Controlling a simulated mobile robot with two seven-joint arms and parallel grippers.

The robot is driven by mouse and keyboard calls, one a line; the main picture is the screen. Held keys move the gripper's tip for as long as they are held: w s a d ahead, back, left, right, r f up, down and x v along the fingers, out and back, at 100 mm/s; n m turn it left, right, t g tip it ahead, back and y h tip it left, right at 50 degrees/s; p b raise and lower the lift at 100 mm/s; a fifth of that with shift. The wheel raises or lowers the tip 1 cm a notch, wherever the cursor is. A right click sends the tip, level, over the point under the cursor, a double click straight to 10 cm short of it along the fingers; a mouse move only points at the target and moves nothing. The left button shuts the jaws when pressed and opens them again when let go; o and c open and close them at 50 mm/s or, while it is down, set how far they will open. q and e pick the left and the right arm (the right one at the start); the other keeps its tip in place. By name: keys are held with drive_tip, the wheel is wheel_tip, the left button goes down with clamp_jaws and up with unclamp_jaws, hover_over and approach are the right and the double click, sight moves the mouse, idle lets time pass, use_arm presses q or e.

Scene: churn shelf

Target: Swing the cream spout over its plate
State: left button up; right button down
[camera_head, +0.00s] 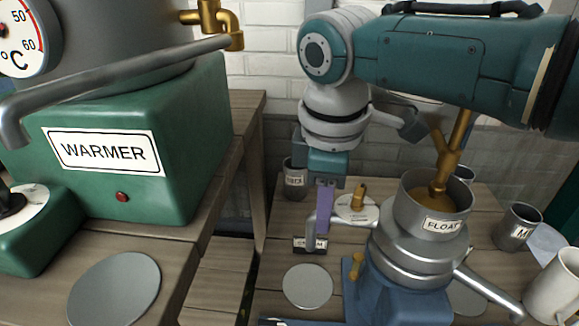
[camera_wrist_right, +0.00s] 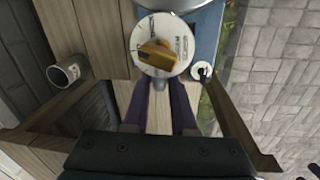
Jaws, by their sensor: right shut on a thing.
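The cream spout (camera_head: 316,232) is a grey bent pipe on the left of the metal churn; its mouth points down by a small label that seems to read CREAM (camera_head: 310,243). A round grey plate (camera_head: 307,287) lies on the table in front of the mouth, nearer me. My right gripper (camera_head: 325,207) points down at the spout's bend, purple fingers against it. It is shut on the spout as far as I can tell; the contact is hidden. In the wrist view the fingers (camera_wrist_right: 160,88) end by the rim of a white dial.
The dial (camera_head: 345,211) with a brass knob (camera_head: 358,193) sits close right of the gripper. The FLOAT bowl (camera_head: 418,210) stands above a second spout (camera_head: 488,292) at right. A metal cup (camera_head: 294,180) stands behind. The green WARMER (camera_head: 190,150) stands at left.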

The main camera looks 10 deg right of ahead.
drive_tip(key=shift+w+d+m, duration=0.2)
drive_tip(key=shift+w+m, duration=0.25)
drive_tip(key=shift+m, duration=0.05)
drive_tip(key=c, duration=0.7)
unclamp_jaws()
drive_tip(key=r+p, duration=0.1)
drive_tip(key=r, duration=0.2)
drive_tip(key=r+p, duration=0.1)
drive_tip(key=r, duration=0.2)
drive_tip(key=r+p, duration=0.1)
drive_tip(key=r, duration=0.2)
drive_tip(key=shift+s+a, duration=0.2)
drive_tip(key=shift+s, duration=0.2)
drive_tip(key=shift+r, duration=0.45)
drive_tip(key=shift+s, duration=0.15)
